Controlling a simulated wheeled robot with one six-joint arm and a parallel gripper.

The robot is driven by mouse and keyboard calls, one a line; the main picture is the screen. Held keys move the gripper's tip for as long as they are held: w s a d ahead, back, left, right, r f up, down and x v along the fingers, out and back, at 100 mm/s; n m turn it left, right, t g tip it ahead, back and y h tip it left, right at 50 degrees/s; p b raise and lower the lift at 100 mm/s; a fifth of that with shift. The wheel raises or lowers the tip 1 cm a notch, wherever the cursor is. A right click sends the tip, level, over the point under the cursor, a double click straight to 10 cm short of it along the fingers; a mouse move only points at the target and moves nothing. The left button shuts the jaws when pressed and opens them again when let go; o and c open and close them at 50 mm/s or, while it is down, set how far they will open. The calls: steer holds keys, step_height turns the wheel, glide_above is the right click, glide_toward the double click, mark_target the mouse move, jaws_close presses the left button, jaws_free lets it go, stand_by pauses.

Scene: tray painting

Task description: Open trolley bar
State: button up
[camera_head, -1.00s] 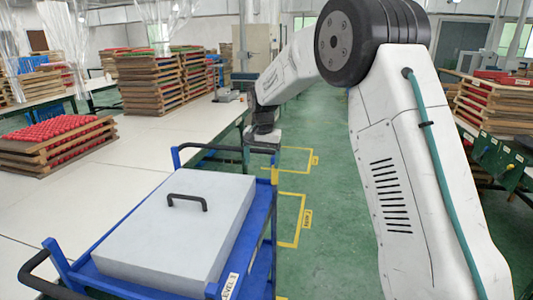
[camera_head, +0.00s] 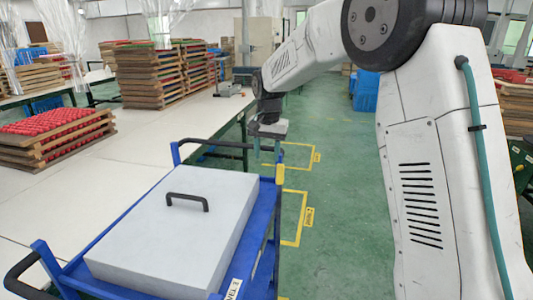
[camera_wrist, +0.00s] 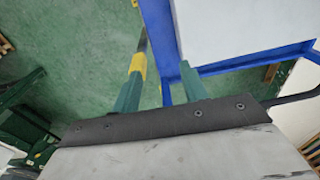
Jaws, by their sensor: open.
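The blue trolley (camera_head: 262,222) stands at the lower left in the head view. Its bar has a yellow part (camera_head: 280,173) at the far right corner. My gripper (camera_head: 267,154) is just above this corner, fingers pointing down, open and empty. In the wrist view my gripper (camera_wrist: 160,70) shows two teal fingers spread apart. The yellow part (camera_wrist: 138,66) and a dark length of bar lie by the left fingertip. A blue trolley edge passes between the fingers. I cannot tell whether a finger touches the bar.
A grey box lid with a black handle (camera_head: 187,199) lies on the trolley. A long white table (camera_head: 150,150) runs along the left, with stacked trays (camera_head: 165,75) and a tray of red pieces (camera_head: 50,135). Green floor (camera_head: 335,220) is clear right of the trolley.

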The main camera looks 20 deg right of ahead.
step_height(320, 180, up, 8)
steer(key=shift+s+f, duration=0.2)
steer(key=shift+s, duration=0.05)
steer(key=shift+d, duration=0.1)
glide_above(280, 174)
steer(key=w, duration=0.1)
steer(key=shift+g, duration=0.4)
steer(key=f, duration=0.9)
steer(key=shift+d, duration=0.3)
step_height(280, 174, down, 8)
steer(key=shift+r, duration=0.25)
